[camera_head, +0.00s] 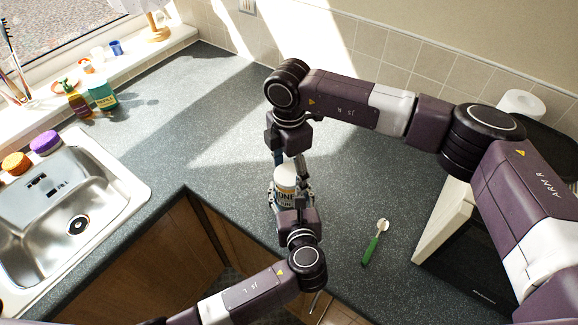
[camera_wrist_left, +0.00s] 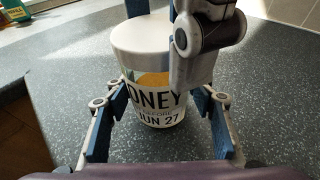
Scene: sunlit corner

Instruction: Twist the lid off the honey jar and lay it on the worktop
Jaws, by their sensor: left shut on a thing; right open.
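The honey jar (camera_head: 284,201) stands upright on the grey worktop (camera_head: 225,160), near its front edge. Its label reads "ONEY" and "JUN 27" in the left wrist view (camera_wrist_left: 158,108). The pale lid (camera_wrist_left: 142,34) sits on top of the jar and also shows in the head view (camera_head: 285,172). My left gripper (camera_head: 291,196) is shut on the jar's body from the front, with a finger on each side. My right gripper (camera_head: 289,163) points down from above at the lid, open. One of its fingers hides the lid's right part in the left wrist view.
A green-handled brush (camera_head: 371,248) lies on the worktop to the right. The sink (camera_head: 75,200) is at the left, with bottles (camera_head: 102,94) behind it. A dark appliance (camera_head: 465,245) stands at the right. The worktop behind and left of the jar is clear.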

